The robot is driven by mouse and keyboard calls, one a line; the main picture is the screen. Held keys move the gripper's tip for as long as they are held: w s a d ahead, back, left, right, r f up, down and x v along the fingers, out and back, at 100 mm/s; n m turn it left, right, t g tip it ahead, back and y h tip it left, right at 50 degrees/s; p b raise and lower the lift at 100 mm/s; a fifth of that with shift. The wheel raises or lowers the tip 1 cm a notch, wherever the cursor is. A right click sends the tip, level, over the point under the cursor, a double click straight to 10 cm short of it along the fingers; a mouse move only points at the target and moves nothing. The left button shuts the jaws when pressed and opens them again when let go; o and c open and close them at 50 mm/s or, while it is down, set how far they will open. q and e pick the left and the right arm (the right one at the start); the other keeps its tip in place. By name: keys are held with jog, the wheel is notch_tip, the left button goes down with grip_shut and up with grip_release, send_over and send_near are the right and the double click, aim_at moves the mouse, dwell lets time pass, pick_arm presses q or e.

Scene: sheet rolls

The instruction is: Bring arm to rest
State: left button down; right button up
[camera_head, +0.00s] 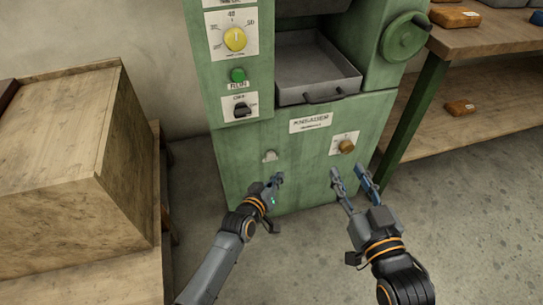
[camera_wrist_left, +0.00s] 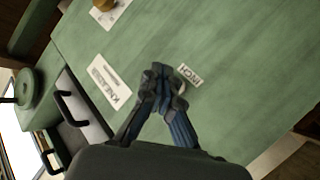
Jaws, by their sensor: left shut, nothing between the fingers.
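My left gripper (camera_head: 277,180) is shut and empty in front of the lower green panel of the machine (camera_head: 235,165). In the left wrist view my left gripper (camera_wrist_left: 165,75) has its fingertips together, close to a small label (camera_wrist_left: 190,76) on the panel. Whether it touches the panel I cannot tell. My right gripper (camera_head: 350,175) is open, its two fingers apart with nothing between them, in front of the machine's lower right part.
The machine has a yellow dial (camera_head: 235,39), a green button (camera_head: 237,75), a grey tray (camera_head: 318,72) and a brass knob (camera_head: 346,147). A wooden crate (camera_head: 60,150) stands at the left. A workbench (camera_head: 485,37) stands at the right. Floor (camera_head: 480,190) is clear at lower right.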

dwell(0.6)
